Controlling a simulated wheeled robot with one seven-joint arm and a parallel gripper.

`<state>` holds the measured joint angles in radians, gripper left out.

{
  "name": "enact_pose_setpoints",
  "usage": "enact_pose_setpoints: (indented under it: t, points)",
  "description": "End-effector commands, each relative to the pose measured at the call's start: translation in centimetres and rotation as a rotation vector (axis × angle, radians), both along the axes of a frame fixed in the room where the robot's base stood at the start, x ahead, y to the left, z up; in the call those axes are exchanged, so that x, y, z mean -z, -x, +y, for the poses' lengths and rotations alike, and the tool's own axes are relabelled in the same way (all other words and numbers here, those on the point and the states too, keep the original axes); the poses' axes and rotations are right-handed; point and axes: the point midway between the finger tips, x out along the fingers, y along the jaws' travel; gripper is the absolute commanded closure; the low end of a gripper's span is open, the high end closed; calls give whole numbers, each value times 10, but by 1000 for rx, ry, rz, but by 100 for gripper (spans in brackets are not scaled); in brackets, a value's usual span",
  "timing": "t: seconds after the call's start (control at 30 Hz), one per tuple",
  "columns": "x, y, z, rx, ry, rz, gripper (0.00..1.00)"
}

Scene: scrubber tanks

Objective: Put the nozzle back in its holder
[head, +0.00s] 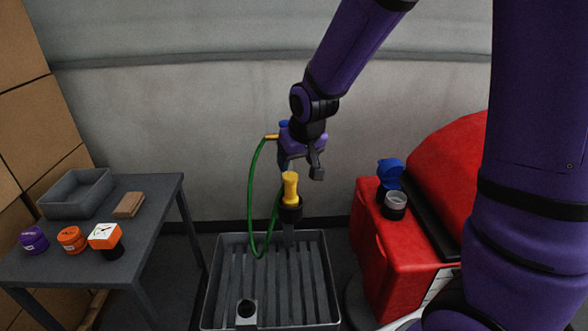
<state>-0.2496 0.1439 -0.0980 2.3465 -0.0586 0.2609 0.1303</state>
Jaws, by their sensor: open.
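The yellow nozzle (290,188) stands roughly upright with its lower end in the black cup-like holder (290,213), which sits on a grey post above the drain basin. How deep it sits cannot be told. A green hose (251,190) loops down from a fitting near the wall and back up toward the holder. My gripper (302,171) is just above the nozzle's top in the picture, with its fingers apart and pointing down. It looks empty. Whether a finger touches the nozzle cannot be told.
A slatted grey basin (318,275) stands on the floor below. A red scrubber machine (380,240) with an open blue-capped filler neck (395,200) is at right. A grey table (150,190) at left holds a bin (78,205), a brown block (128,205) and several caps.

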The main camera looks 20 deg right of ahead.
Motion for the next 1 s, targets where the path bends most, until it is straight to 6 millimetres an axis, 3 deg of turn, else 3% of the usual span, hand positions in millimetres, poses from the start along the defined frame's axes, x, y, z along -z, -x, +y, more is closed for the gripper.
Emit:
enact_pose_setpoints:
  t: [0.13, 0.43, 0.57, 0.77, 1.0]
  points:
    - [-14, 5, 0, -1, 0, -2, 33]
    - [-23, 10, -2, 1, -1, -2, 33]
    - [-41, 21, -8, 10, -6, -11, 33]
    - [-89, 63, -27, 30, -17, -26, 33]
    - [-136, 127, -47, 50, -21, -42, 33]
